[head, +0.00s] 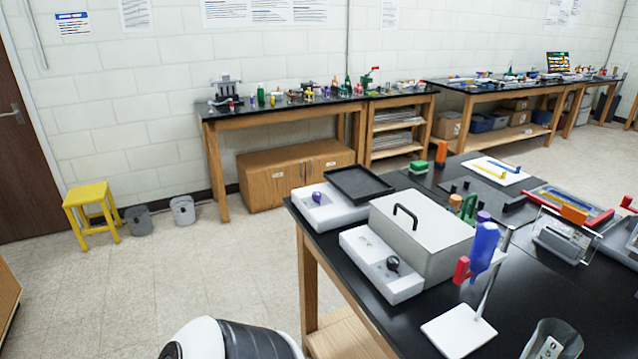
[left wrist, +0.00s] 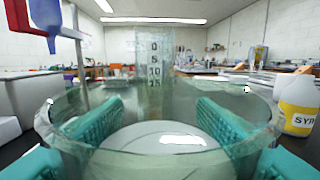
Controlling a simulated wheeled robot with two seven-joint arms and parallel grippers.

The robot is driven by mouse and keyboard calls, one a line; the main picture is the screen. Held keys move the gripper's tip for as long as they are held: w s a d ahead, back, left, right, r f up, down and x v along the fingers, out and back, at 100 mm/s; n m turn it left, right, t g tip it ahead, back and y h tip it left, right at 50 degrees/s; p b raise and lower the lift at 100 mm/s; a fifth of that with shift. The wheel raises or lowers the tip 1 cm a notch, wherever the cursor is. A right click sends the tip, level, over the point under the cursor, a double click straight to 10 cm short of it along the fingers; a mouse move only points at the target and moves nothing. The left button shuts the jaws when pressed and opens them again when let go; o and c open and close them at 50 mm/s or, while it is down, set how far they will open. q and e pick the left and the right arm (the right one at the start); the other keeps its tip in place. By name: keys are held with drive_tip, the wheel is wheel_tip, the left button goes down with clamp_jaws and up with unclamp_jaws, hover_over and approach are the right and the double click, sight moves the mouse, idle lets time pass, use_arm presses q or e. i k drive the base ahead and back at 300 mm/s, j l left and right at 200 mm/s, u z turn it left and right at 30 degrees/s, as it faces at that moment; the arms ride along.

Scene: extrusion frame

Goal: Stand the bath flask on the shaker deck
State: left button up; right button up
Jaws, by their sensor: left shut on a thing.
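In the left wrist view my left gripper (left wrist: 157,135) has its teal fingers shut on a wide clear glass vessel (left wrist: 60,150), which I take as the bath flask; a pale round surface shows through it. A clear vessel with a white label (head: 575,338) also stands at the bottom edge of the head view; I cannot tell if it is the same one. In the head view a white unit (head: 330,217) with a purple knob lies beside a flat black tray (head: 361,184), probably the shaker and its deck. My right gripper is not in view.
A grey lidded box (head: 420,235) with a black handle stands by the tray. A stand with a white base (head: 459,331) holds red and blue parts (head: 484,247). A yellow-labelled bottle (left wrist: 298,105) is close on the right in the wrist view. A clear scaled piece (left wrist: 154,60) rises ahead.

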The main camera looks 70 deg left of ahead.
sight(358, 182)
drive_tip(key=j+u, duration=0.4)
drive_tip(key=i+j+u, duration=0.1)
drive_tip(key=j+u, duration=0.3)
